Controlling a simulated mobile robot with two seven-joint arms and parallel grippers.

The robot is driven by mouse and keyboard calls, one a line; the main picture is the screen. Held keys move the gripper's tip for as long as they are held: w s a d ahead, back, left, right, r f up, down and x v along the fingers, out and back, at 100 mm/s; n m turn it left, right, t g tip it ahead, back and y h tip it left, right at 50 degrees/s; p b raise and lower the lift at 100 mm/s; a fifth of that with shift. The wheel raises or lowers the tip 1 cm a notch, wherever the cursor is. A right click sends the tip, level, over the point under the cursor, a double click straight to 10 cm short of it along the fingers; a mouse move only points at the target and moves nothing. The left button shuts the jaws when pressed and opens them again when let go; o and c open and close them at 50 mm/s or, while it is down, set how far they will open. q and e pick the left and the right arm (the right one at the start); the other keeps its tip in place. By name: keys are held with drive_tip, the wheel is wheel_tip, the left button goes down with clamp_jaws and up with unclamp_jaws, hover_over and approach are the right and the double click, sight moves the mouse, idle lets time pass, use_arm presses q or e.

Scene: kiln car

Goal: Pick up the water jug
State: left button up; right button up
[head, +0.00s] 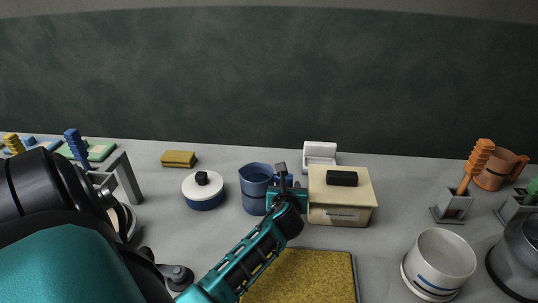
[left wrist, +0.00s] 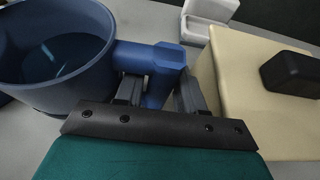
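The water jug (head: 254,190) is a blue, open-topped jug standing upright on the grey table, left of the cream box. In the left wrist view the jug (left wrist: 60,85) fills the left side, with its blue handle (left wrist: 156,66) pointing right. My left gripper (head: 282,176) is at the handle, between the jug's body and the cream box. Its two fingers (left wrist: 159,91) stand on either side of the handle, and a narrow gap seems to show on the right side. The inner faces are partly hidden. My right gripper is not in view.
The cream box (head: 340,208) with a black handle stands close right of the gripper. A white-and-blue lidded pot (head: 203,195) is left of the jug. A yellow-brown tray (head: 305,277) lies in front. A white pot (head: 440,260) and a brush holder (head: 453,207) are at right.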

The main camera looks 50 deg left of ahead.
use_arm(q)
clamp_jaws()
idle(1.2)
drive_tip(key=shift+r, duration=0.1)
